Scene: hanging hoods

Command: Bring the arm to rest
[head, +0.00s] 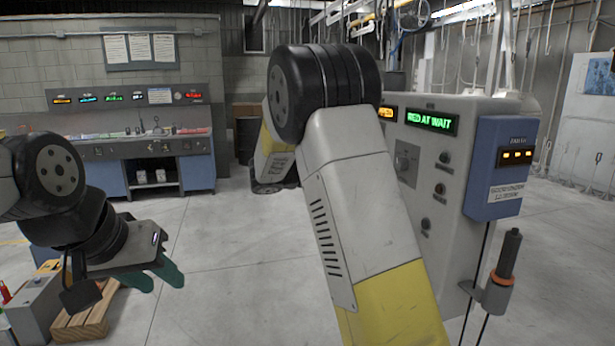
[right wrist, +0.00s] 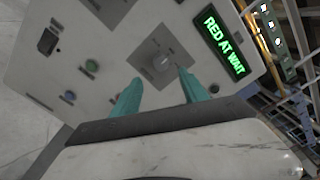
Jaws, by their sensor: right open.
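My left gripper (head: 162,282) hangs at the lower left of the head view, its two green fingers a little apart and nothing between them. My right arm (head: 365,205) rises through the middle of the head view. Its gripper is hidden there. In the right wrist view my right gripper (right wrist: 160,75) is open and empty. Its green fingers point at the face of a grey control box, around a dark square plate with a rotary knob (right wrist: 163,62). I cannot tell whether the fingers touch it.
The grey control box (head: 465,170) with a lit "RED AT WAIT" sign (head: 431,122) stands right of my right arm. A blue unit (head: 497,168) and a dark-handled tool (head: 507,262) are on its side. A wooden pallet (head: 85,322) lies lower left. The middle floor is clear.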

